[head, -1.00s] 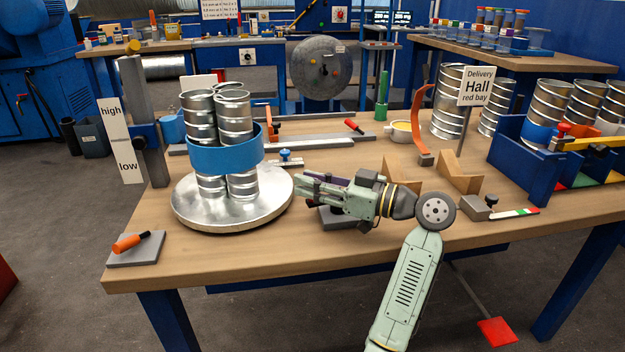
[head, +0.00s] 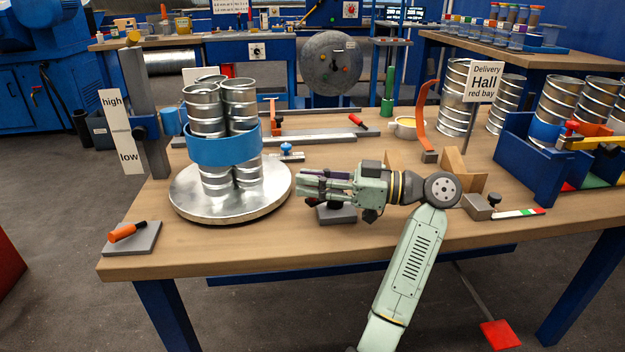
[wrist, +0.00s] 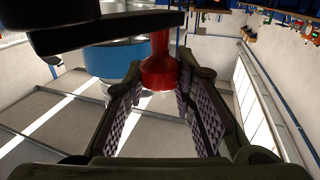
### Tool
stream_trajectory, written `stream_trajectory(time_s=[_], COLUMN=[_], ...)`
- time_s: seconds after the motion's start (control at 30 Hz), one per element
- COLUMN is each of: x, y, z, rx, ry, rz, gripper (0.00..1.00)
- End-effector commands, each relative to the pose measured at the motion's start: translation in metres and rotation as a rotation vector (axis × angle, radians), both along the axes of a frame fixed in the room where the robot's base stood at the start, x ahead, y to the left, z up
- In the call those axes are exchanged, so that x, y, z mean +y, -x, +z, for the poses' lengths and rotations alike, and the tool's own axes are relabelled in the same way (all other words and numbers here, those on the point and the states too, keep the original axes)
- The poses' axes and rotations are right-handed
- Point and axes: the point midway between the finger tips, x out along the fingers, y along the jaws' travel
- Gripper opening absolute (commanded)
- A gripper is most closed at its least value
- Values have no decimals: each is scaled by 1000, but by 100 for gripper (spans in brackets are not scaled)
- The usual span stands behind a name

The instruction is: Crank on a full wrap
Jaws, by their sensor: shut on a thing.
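A bundle of silvery spiral ducts (head: 207,108) stands upright on a round metal turntable (head: 188,207), with a blue band (head: 222,150) around its middle. My gripper (head: 303,186) is just right of the turntable, over a grey block with a dark base (head: 337,214). In the wrist view, a red crank knob (wrist: 160,72) sits between my two fingers (wrist: 160,95), which are shut on it. A dark crank arm (wrist: 100,32) runs left from the knob. The blue band also shows behind it (wrist: 110,62). In the head view my gripper hides the crank.
A post with a high/low sign (head: 121,132) stands left of the turntable. An orange-handled tool on a grey plate (head: 131,238) lies at the front left corner. Wooden wedges (head: 462,165) and a blue divided crate (head: 525,160) are at the right. The front middle table edge is clear.

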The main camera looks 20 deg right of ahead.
Motion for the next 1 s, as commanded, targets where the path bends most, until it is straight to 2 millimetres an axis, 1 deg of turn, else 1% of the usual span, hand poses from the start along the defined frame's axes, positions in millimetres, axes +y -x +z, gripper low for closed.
stream_trajectory(time_s=[0.27, 0.3, 0.6, 0.87, 1.0], x=[1, 1, 0, 0, -8], y=[0, 0, 0, 0, 6], z=[-1, -1, 0, 0, 0], rx=[0, 0, 1, 1, 0], ry=[2, 2, 1, 1, 0], rz=[4, 4, 2, 1, -1], gripper=[0, 26, 46, 46, 46])
